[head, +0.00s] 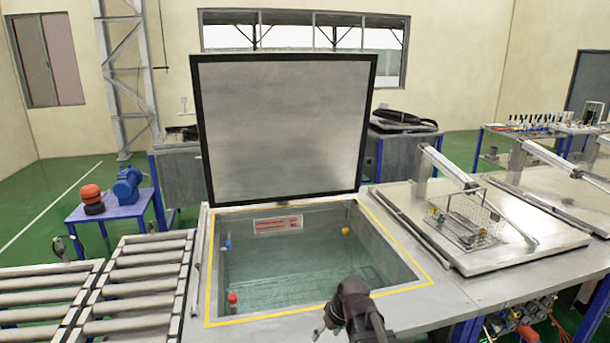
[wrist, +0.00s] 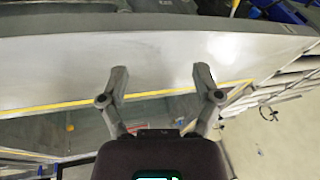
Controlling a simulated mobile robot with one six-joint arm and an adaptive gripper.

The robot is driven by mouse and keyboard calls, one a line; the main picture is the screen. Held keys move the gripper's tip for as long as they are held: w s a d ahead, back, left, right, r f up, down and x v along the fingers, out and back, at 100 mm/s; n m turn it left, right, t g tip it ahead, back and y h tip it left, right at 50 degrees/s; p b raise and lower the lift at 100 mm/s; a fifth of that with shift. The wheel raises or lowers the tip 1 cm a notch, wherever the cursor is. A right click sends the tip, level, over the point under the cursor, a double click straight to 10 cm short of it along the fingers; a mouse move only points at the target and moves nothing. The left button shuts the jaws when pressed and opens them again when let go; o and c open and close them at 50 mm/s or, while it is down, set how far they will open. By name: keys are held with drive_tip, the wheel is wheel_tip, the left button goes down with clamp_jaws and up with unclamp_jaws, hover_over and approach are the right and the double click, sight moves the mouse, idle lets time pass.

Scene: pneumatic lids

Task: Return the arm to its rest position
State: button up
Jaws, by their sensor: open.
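My gripper (wrist: 160,80) is open in the wrist view, its two grey fingers spread apart with nothing between them. In the head view, my dark arm comes up from the bottom edge, in front of the near right part of an open tank. Its fingertips are hard to make out there. The tank's lid (head: 285,130), a grey panel with a black edge, stands raised behind the tank. The tank (head: 400,268) has a yellow line around its rim and holds clear greenish liquid.
A wire basket (head: 467,222) with small parts sits on the closed lid (head: 530,240) to the right. Roller conveyors (head: 140,272) are at the left. Green floor is free beyond.

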drive_tip(key=s+d+f+m+h, duration=0.1)
drive_tip(key=s+d+m+h, duration=0.4)
drive_tip(key=d, duration=0.7)
drive_tip(key=s+f+g+y+b, duration=0.1)
drive_tip(key=s+f+b, duration=0.2)
drive_tip(key=f+b, duration=0.7)
drive_tip(key=shift+s+a+g, duration=0.3)
drive_tip(key=shift+a, duration=0.1)
drive_tip(key=shift+f, duration=0.1)
drive_tip(key=c, duration=0.3)
drive_tip(key=shift+c, duration=0.2)
drive_tip(key=shift+a, duration=0.1)
